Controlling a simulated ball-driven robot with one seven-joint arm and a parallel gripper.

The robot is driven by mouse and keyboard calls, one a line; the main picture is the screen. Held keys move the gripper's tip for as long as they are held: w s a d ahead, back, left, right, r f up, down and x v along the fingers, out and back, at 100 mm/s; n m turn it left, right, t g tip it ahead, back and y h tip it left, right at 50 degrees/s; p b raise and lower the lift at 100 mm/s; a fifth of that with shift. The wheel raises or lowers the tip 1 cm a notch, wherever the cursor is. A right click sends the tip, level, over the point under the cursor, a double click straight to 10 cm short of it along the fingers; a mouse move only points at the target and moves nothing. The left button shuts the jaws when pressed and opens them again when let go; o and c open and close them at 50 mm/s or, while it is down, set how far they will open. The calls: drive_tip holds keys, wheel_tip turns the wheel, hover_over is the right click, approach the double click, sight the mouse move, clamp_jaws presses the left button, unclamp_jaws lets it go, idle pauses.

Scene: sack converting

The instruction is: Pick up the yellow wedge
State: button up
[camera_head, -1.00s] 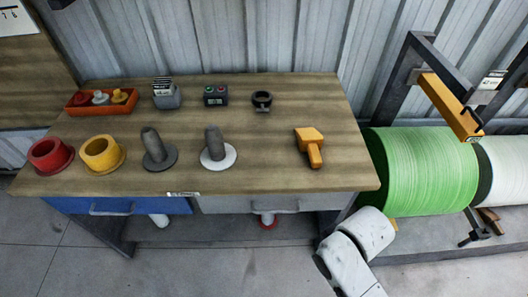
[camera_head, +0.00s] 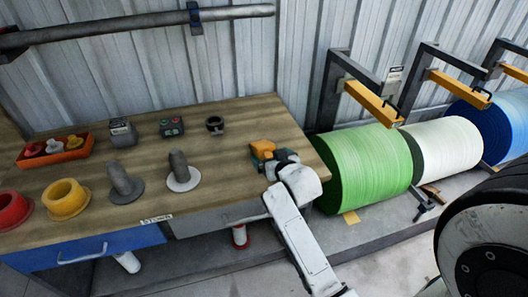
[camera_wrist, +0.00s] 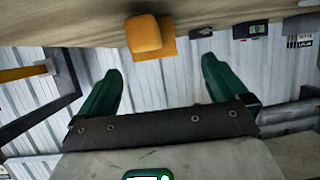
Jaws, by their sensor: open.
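The yellow-orange wedge (camera_head: 261,147) lies near the right end of the workbench top. In the wrist view the wedge (camera_wrist: 146,34) shows as a block with a flat part beside it, at the table edge, beyond my fingertips. My gripper (camera_head: 275,160) is right by it in the head view and covers its near part. In the wrist view my gripper (camera_wrist: 160,68) has its two green fingers wide apart with nothing between them. Whether the fingers touch the wedge cannot be told from the head view.
The workbench (camera_head: 215,150) also bears a black ring (camera_head: 214,124), two grey posts on discs, a yellow cup (camera_head: 66,198), a red cup (camera_head: 12,210) and an orange tray (camera_head: 54,153).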

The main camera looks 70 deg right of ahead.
sight(267, 150)
drive_tip(key=shift+s+d+x, duration=0.15)
drive_tip(key=shift+x, duration=1.4)
drive_tip(key=shift+s+d+x, duration=0.1)
drive_tip(key=shift+s+x, duration=0.05)
drive_tip(key=shift+x, duration=1.45)
drive_tip(key=shift+c, duration=0.4)
drive_tip(key=c, duration=1.2)
